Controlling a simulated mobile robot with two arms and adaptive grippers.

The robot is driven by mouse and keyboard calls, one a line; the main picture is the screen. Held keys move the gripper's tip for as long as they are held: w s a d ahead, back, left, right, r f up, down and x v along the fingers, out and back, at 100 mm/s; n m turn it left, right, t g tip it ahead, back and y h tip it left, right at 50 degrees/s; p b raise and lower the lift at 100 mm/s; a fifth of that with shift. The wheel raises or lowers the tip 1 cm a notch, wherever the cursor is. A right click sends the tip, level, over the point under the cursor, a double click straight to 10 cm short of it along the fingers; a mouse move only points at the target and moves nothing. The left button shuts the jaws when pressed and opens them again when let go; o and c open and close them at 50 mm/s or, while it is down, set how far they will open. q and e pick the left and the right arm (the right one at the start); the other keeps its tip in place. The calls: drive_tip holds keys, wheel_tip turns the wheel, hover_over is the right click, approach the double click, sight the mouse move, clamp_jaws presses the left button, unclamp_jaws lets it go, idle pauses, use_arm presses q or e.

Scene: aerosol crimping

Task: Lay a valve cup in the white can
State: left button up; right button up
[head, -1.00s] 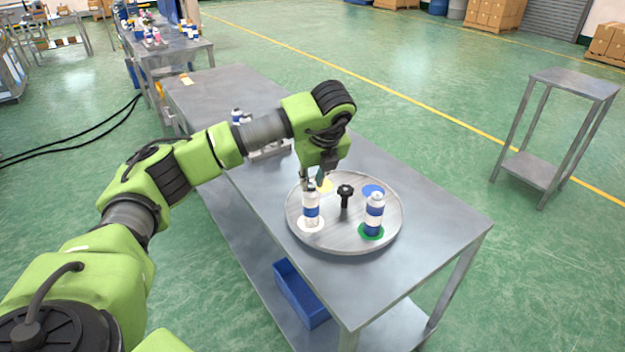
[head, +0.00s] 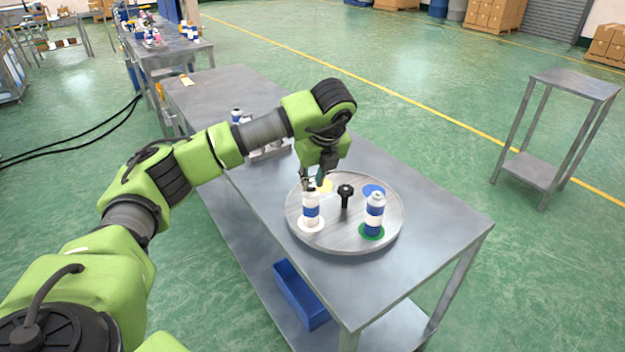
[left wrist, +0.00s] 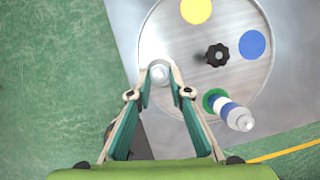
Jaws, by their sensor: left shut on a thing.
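The white can (head: 311,212), with a blue band, stands upright on the white spot of the round turntable (head: 340,238). My left gripper (head: 311,186) points down right at the top of this can. In the left wrist view its fingertips (left wrist: 160,68) close around a small pale round piece (left wrist: 160,74), which looks like the valve cup. The fingers hide much of it, and I cannot tell whether it touches the can's mouth. My right gripper is not in view.
A blue and white can (head: 374,215) stands on the green spot. A black knob (head: 345,194) rises at the turntable's centre. The blue spot (head: 374,190) is empty. A rack with small items (head: 268,148) is farther back on the table. The table's front right is clear.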

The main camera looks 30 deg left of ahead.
sight(312, 185)
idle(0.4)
use_arm(q)
drive_tip(key=o, duration=1.3)
drive_tip(key=shift+o, duration=0.2)
drive_tip(key=shift+r, duration=0.1)
drive_tip(key=shift+r+p, duration=1.7)
drive_tip(key=shift+r, duration=1.75)
